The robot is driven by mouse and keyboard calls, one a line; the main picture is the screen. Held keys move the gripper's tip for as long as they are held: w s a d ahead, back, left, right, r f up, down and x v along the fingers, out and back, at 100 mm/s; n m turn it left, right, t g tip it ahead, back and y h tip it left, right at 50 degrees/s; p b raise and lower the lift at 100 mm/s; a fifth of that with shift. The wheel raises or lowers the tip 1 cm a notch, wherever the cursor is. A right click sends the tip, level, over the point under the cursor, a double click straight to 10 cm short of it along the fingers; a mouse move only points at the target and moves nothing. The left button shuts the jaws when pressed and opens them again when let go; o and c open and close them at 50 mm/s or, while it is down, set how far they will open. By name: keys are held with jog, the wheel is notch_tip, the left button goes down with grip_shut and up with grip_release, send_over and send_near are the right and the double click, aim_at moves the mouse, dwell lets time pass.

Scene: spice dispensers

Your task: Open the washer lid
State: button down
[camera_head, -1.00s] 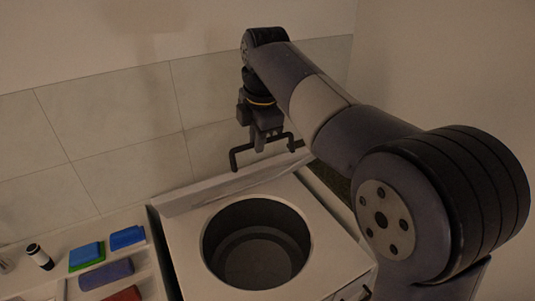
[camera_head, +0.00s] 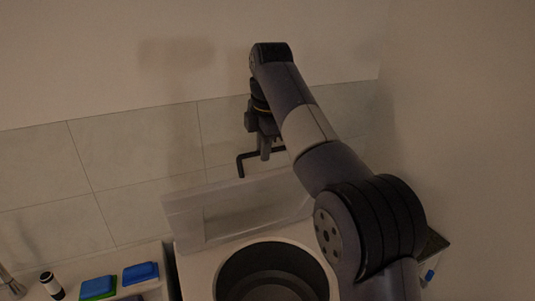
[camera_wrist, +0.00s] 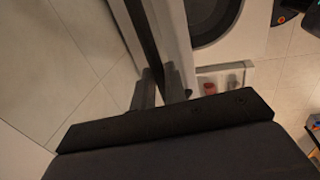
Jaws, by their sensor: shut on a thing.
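The washer (camera_head: 205,275) stands at the bottom of the head view. Its round drum opening (camera_head: 275,275) is uncovered. The pale washer lid (camera_head: 236,212) stands raised along the washer's back side, near the tiled wall. My gripper (camera_head: 265,157) is at the lid's upper edge, towards the right. In the wrist view two grey fingers of my gripper (camera_wrist: 161,85) lie close together on either side of a thin edge, with the drum opening (camera_wrist: 208,18) beyond them. My gripper is shut on the lid's edge; the exact contact is partly hidden.
Left of the washer, a shelf holds blue (camera_head: 140,272) and green (camera_head: 98,289) folded items and a dark bottle (camera_head: 51,284). The tiled wall (camera_head: 145,150) is close behind the lid. In the wrist view, a small pale tray (camera_wrist: 225,75) holds a red item.

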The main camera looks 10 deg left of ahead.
jog(key=shift+w+a+f, duration=0.25)
jog(key=shift+w+f, duration=0.1)
dwell(0.3)
jog(key=c, duration=1.8)
grip_release()
jog(key=shift+w+a+f, duration=0.1)
jog(key=shift+w, duration=0.05)
jog(key=shift+o, duration=0.9)
jog(key=shift+w+a, duration=0.15)
jog(key=shift+w, duration=0.05)
jog(key=shift+o, duration=0.8)
jog(key=shift+s+r, duration=0.1)
jog(key=shift+r, duration=0.1)
jog(key=shift+s+d, duration=0.2)
jog(key=shift+d, duration=0.05)
